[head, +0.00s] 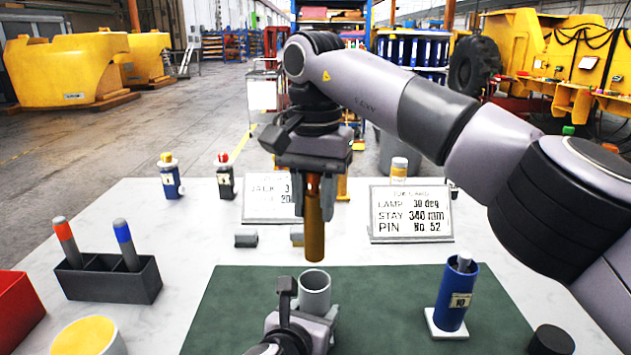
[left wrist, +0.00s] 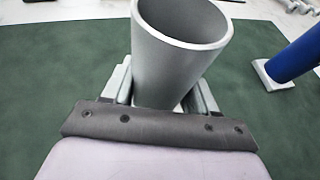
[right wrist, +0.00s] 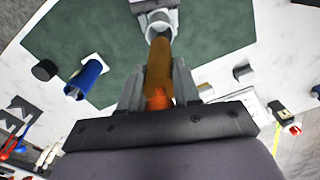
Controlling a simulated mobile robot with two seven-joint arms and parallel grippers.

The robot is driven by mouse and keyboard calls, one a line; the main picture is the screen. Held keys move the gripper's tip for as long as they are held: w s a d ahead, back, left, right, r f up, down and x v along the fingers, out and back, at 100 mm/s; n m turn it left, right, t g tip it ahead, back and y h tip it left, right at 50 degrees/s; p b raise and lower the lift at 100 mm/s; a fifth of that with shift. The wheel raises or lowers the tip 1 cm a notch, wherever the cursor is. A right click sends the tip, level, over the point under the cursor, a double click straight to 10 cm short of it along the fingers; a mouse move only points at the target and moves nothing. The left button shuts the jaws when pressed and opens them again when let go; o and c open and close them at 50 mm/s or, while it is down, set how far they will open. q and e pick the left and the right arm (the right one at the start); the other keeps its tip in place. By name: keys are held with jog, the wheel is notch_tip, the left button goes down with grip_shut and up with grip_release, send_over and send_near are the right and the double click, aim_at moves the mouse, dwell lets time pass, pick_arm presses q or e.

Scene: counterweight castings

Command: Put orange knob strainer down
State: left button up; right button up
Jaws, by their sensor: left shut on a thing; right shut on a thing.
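My right gripper (head: 314,182) is shut on the orange knob strainer (head: 315,225), a brown-orange cylinder hanging upright. In the right wrist view the strainer (right wrist: 158,58) has a brighter orange end close to the jaws. My left gripper (head: 303,318) is shut on a grey open tube (head: 315,292) at the front of the green mat (head: 250,300). The left wrist view shows the tube (left wrist: 165,75) between both fingers, with no strainer visible in its mouth. The strainer's lower end is above the tube's rim in the head view, with a small gap.
A blue cylinder (head: 456,297) stands on a white base at the mat's right. A dark rack (head: 110,280) holds two capped tubes at the left. Two sign cards (head: 411,213) (head: 270,200) and small grey cylinders (head: 246,240) are behind the mat. A black cylinder (head: 552,340) is at the right front.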

aim_at(314, 257)
pick_arm(q)
jog(key=shift+r, duration=0.1)
pick_arm(e)
jog(key=shift+f, duration=5.1)
jog(key=o, duration=1.1)
jog(key=shift+o, duration=0.2)
pick_arm(q)
jog(key=o, duration=1.6)
jog(key=shift+s, duration=0.1)
